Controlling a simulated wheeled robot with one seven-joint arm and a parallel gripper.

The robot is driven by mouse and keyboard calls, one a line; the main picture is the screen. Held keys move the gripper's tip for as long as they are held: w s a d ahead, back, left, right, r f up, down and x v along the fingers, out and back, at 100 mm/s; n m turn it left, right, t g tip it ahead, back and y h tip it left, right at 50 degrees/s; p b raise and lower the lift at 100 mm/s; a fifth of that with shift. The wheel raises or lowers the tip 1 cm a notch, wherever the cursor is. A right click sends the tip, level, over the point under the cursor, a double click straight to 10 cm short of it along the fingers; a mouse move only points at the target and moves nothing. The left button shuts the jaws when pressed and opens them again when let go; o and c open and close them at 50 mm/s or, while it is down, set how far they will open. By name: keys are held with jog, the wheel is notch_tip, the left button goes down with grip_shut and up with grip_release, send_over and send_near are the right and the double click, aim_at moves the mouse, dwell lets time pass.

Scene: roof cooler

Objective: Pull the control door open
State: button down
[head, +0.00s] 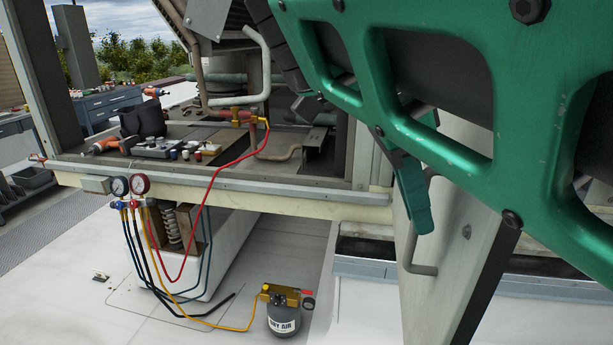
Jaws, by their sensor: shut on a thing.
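The control door (455,262) is a pale metal panel at the right, below my arm. It stands out toward me at an angle from the cooler's frame, and a dark edge runs down its right side. A grey bent-rod handle (420,269) is on the door's left part. My gripper (416,225) has a green finger hanging down over the handle's upper end, and it is shut on the handle. The other finger and the exact contact are hidden. My large green arm link covers the upper right and hides the door's top.
The cooler's open bay holds tools and a red hose on its deck (220,169). Gauges (140,184) hang on its front rail with several hoses. A dry air cylinder (284,316) stands on the white roof. Blue-grey drawers (115,105) stand behind at left.

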jog(key=shift+w+d+r, duration=0.15)
jog(key=shift+w+r, duration=0.05)
jog(key=c, duration=1.8)
grip_release()
jog(key=shift+w, duration=0.1)
jog(key=shift+f, duration=0.1)
